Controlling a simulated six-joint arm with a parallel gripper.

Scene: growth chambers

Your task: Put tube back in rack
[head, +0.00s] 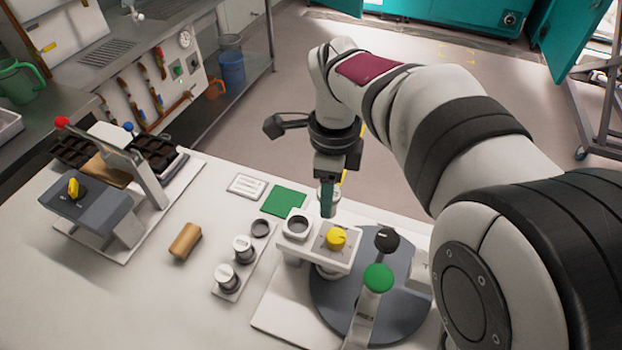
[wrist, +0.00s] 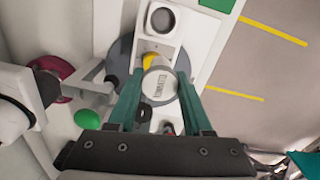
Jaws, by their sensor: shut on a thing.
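My gripper (head: 327,205) points down above the far side of the round dark device. In the wrist view its two green fingers (wrist: 160,88) are closed on a pale grey-white tube (wrist: 159,84), whose round lettered top faces the camera. In the head view the tube is mostly hidden behind the fingers. A narrow white rack (head: 231,293) lies left of the device. Two grey-white tubes (head: 243,248) (head: 227,277) stand in its nearer places. Its far place (head: 261,229) shows a dark round opening, apparently empty.
The round dark device (head: 325,300) carries a white block with a ring-shaped opening (head: 298,224), a yellow knob (head: 336,238), a black knob (head: 386,240) and a green knob (head: 378,278).

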